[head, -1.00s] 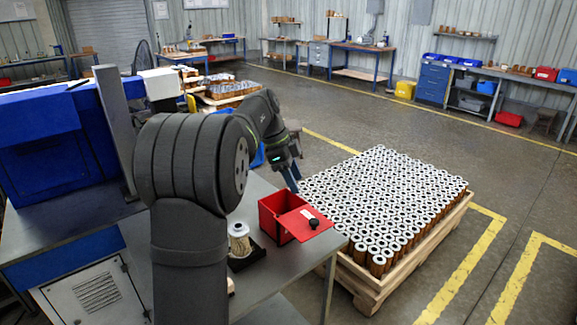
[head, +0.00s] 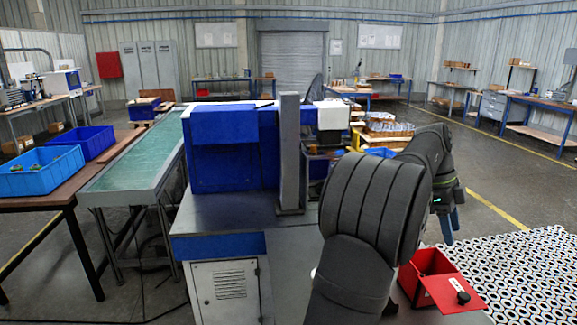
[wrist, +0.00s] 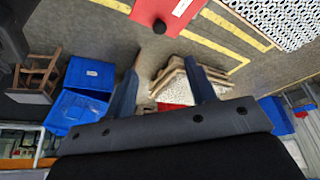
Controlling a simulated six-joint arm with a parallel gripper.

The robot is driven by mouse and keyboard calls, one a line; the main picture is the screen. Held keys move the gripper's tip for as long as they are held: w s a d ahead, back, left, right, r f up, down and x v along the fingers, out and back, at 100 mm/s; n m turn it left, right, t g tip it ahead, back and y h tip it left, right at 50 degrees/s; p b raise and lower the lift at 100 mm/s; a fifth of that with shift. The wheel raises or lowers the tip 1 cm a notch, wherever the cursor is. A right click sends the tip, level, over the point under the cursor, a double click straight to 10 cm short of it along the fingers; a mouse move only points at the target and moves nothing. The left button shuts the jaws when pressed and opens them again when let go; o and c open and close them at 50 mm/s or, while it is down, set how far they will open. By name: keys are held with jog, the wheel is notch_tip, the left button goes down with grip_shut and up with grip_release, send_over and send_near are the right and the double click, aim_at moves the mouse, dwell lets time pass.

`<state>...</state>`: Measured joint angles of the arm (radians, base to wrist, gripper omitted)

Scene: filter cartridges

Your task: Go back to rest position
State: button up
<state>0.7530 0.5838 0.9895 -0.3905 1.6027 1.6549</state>
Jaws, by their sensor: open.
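My gripper (head: 447,224) hangs at the end of my bent arm, just beyond the red box (head: 407,281) in the head view. In the wrist view my gripper (wrist: 161,72) has its two blue fingers spread apart, with nothing between them. The fingers point over the floor, and a pallet stack shows some way off beyond the gap. My arm hides part of the grey work table (head: 285,245) in the head view.
A red lid (head: 452,292) with a black knob lies at the red box; it also shows in the wrist view (wrist: 165,10). Many filter cartridges (head: 535,265) stand in rows at right. Blue bins (wrist: 75,108) lie left in the wrist view.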

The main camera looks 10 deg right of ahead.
aim_at(464, 294)
jog(key=x, duration=1.7)
jog(key=shift+f, duration=0.15)
jog(key=shift+s+d+f, duration=0.1)
jog(key=shift+f, duration=0.05)
jog(key=shift+w+d+n, duration=0.35)
jog(key=shift+d+n, duration=0.2)
jog(key=shift+n, duration=0.05)
dwell(1.2)
jog(key=shift+a, duration=0.1)
jog(key=shift+s+a+r+m, duration=0.2)
jog(key=shift+a+r+m, duration=0.1)
jog(key=shift+a+m, duration=0.25)
jog(key=v, duration=1.6)
jog(key=shift+r, duration=0.3)
jog(key=shift+a, duration=0.1)
dwell(0.4)
